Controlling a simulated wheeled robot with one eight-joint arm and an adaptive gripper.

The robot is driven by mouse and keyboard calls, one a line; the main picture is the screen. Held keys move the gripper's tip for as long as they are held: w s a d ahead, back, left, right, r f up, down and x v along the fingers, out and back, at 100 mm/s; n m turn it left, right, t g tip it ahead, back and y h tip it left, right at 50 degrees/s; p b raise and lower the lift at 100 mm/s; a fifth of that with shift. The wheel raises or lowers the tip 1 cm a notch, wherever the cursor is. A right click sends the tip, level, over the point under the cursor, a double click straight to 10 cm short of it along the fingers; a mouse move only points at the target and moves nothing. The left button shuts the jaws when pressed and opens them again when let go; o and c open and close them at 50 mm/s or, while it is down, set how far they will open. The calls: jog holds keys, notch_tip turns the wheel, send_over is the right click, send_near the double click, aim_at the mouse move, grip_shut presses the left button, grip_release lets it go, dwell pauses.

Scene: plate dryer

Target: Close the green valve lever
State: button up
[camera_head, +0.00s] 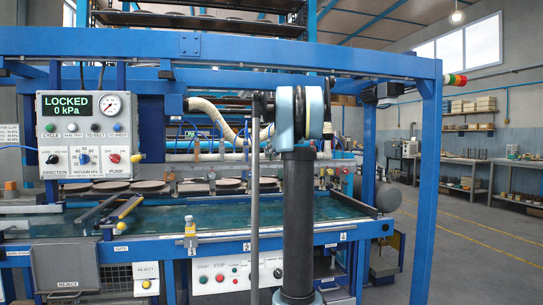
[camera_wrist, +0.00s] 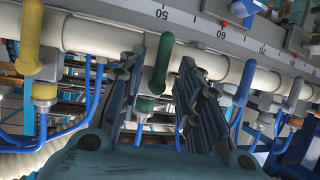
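The green valve lever (camera_wrist: 161,62) shows in the middle of the wrist view, in front of the white pipe (camera_wrist: 98,38). My gripper (camera_wrist: 160,78) is open, with one dark ribbed finger on each side of the lever. The lever appears between the fingers, and I see no clear contact. I cannot tell how deep it sits between them. In the head view my own arm stands in front of the pipe, and I cannot make out my gripper or the green lever there.
A numbered scale rail (camera_wrist: 215,32) runs above. The control panel (camera_head: 87,135) reads LOCKED, 0 kPa. A blue post (camera_head: 427,190) stands right of my arm.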

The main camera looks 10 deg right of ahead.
grip_shut()
dwell(0.4)
jog(key=m+t+y, duration=0.1)
jog(key=m, duration=0.3)
jog(key=m+t+y, duration=0.2)
jog(key=m, duration=0.3)
jog(key=m+t+y, duration=0.2)
jog(key=m, duration=0.3)
jog(key=shift+a, duration=0.4)
jog(key=shift+m, duration=0.5)
